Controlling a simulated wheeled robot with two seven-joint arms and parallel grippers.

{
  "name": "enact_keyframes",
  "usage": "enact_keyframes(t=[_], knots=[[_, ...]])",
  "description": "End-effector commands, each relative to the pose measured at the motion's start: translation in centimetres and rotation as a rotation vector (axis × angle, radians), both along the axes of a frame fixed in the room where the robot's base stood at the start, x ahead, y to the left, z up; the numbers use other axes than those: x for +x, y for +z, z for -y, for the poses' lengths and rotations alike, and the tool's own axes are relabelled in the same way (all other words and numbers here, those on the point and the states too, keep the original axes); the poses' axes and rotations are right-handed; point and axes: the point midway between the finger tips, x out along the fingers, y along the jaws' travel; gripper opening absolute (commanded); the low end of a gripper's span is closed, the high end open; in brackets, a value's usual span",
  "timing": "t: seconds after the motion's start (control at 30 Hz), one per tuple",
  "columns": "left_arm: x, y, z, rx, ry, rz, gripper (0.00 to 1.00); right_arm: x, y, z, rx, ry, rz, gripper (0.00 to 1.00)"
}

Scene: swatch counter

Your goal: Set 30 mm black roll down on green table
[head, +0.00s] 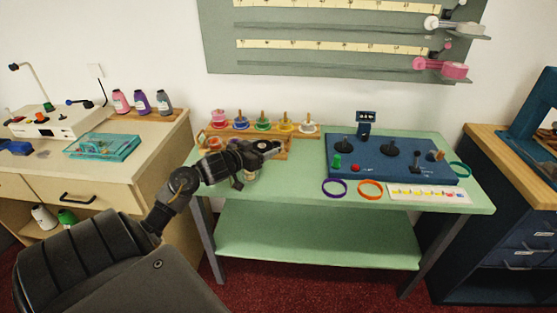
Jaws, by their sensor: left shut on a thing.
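My left gripper (272,148) is over the back left part of the green table (310,239), in front of the wooden spool rack. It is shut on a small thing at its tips. The thing is dark and small against the dark fingers, so its outline is hard to make out; it fits the black roll. I cannot tell its exact height above the tabletop. My right gripper is not in view.
A wooden rack (302,135) with several coloured rolls stands behind the gripper. A blue board (400,173) with posts fills the table's right half. Purple (334,188) and orange (370,189) rings and a label strip (430,193) lie in front.

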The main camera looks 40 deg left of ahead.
Motion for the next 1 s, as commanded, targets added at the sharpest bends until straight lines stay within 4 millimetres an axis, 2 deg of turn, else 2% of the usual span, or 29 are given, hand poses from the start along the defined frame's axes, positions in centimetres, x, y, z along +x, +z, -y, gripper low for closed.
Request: enact_keyframes(t=[0.17,0.23,0.4,0.77,1.0], knots=[[3.4,-2.1,3.5,-0.006,-0.002,0.002,0.39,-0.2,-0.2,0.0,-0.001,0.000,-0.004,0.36],[4.1,-3.9,4.2,-0.006,-0.001,-0.001,0.39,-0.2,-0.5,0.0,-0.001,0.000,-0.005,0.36],[5.5,-6.1,5.5,-0.002,0.000,-0.001,0.39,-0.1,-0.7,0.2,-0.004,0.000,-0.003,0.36],[6.1,-7.2,6.1,-0.001,-0.001,0.001,0.39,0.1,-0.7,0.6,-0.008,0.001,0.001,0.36],[6.5,-10.4,6.5,-0.001,0.001,-0.002,0.39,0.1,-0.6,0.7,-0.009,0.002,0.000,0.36]])
